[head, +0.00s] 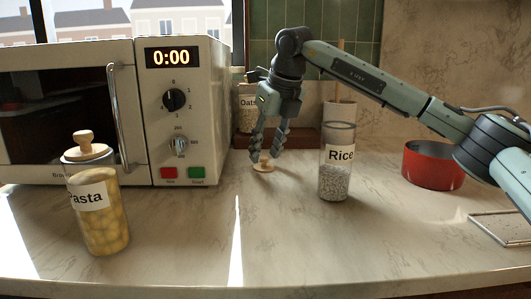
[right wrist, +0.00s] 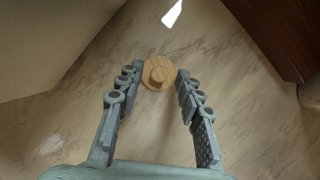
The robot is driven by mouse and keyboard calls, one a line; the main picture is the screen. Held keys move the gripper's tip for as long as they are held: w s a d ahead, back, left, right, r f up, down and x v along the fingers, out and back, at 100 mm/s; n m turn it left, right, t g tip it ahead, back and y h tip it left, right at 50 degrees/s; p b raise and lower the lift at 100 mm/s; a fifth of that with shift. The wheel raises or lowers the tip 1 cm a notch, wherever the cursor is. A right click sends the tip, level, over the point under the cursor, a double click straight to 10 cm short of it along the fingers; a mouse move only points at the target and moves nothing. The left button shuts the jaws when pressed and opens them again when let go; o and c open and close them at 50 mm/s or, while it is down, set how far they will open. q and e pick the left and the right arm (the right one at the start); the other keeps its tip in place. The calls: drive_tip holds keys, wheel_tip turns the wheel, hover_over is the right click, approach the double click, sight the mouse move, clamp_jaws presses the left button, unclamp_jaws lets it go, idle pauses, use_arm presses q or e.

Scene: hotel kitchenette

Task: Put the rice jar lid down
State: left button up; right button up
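My right gripper (head: 267,157) points down just above the lid. In the right wrist view its fingers (right wrist: 157,82) are spread on either side of the lid, with visible gaps, and hold nothing. The glass rice jar (head: 335,170) stands upright without a lid, partly filled with rice. My left gripper is not in view.
A microwave (head: 190,115) stands to the left. A pasta jar (head: 100,215) with a wooden-knobbed lid stands front left. An oats jar (head: 247,117) is behind my right gripper. A red pot (head: 432,170) stands to the right. The front middle of the counter (head: 270,235) is clear.

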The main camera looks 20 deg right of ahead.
drive_tip(key=v, duration=1.1)
drive_tip(key=shift+s+f, duration=0.1)
